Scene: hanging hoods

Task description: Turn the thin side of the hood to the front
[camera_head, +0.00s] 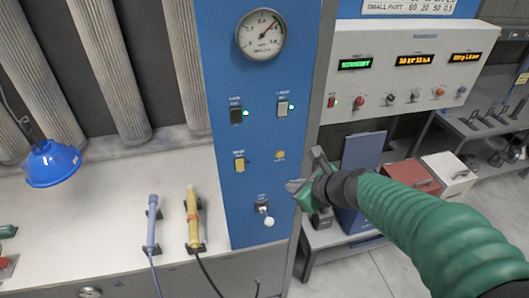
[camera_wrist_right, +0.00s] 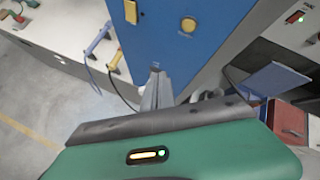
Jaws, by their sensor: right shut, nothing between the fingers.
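A blue hood (camera_head: 52,163) shaped like a bowl hangs at the far left in the head view, over the white bench. A dark cord or hose runs up from it. My right gripper (camera_head: 298,188) is shut and empty in front of the lower right part of the blue panel, well to the right of the hood. It also shows in the right wrist view (camera_wrist_right: 157,85), with its fingers together and pointing at the panel. The hood does not show clearly in the wrist view. My left gripper is not in view.
The blue panel (camera_head: 258,130) carries a gauge, switches and a white-ended lever (camera_head: 268,220). A blue tool (camera_head: 152,222) and a yellow tool (camera_head: 193,218) stand in holders on the bench (camera_head: 110,180). A control box (camera_head: 400,75) and red and white boxes are at right.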

